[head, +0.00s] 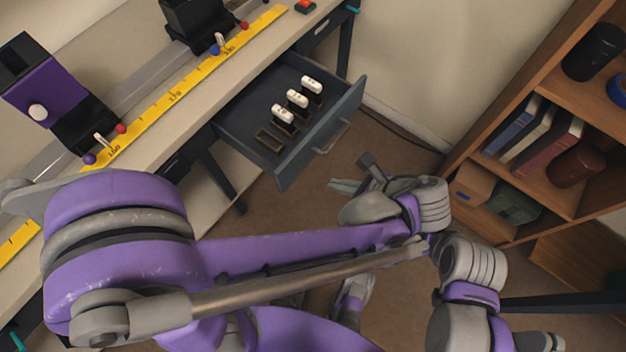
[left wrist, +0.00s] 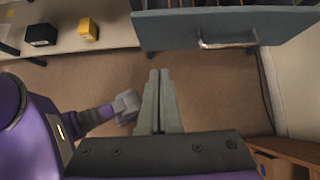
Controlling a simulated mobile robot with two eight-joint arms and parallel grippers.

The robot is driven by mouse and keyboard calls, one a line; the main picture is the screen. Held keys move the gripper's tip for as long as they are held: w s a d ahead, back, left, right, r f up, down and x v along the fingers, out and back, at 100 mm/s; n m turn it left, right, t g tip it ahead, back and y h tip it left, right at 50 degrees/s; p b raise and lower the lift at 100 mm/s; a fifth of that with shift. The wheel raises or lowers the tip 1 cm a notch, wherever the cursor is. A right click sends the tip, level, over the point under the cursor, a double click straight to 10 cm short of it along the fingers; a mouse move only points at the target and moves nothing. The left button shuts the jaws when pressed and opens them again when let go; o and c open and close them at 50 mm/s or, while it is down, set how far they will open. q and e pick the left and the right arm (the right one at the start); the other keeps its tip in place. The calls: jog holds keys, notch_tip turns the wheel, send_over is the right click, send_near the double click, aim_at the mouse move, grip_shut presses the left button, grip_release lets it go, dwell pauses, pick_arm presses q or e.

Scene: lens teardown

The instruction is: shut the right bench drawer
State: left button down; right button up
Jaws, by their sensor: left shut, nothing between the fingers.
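The right bench drawer (head: 245,128) stands open, pulled out from under the bench in the head view. Its dark grey front carries a metal handle (head: 330,137). In the left wrist view the drawer front (left wrist: 178,28) crosses the top, with the handle (left wrist: 228,41) right of centre. My left gripper (head: 345,187) is just outside the drawer front, apart from it. Its fingers (left wrist: 160,75) are shut and empty, pointing toward the front, left of the handle in the wrist view. My right gripper does not show.
Three white-topped pieces (head: 297,98) stand in a row of slots inside the drawer, beside an empty slot (head: 268,141). The bench top (head: 150,145) carries a yellow ruler (head: 172,97). A wooden bookshelf (head: 530,155) stands at right. Bare floor lies before the drawer.

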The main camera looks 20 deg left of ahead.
pick_arm(q)
jog(key=x, duration=0.4)
jog(key=a+r+b+x, duration=0.1)
jog(key=x, duration=0.3)
jog(key=b+x, duration=0.1)
jog(key=x, duration=0.3)
jog(key=shift+w+a+r, duration=0.25)
jog(key=shift+w, duration=0.1)
jog(key=shift+w+a, duration=0.2)
jog(key=shift+a, duration=0.2)
jog(key=w+a, duration=0.2)
jog(key=a, duration=0.5)
jog(key=w+a, duration=0.3)
jog(key=a, duration=0.5)
jog(key=w+a+b, duration=0.1)
jog(key=w+a, duration=0.2)
jog(key=a, duration=0.4)
jog(key=shift+w+a, duration=0.1)
jog(key=shift+a, duration=0.2)
jog(key=shift+w+a+r, duration=0.1)
jog(key=shift+a, duration=0.15)
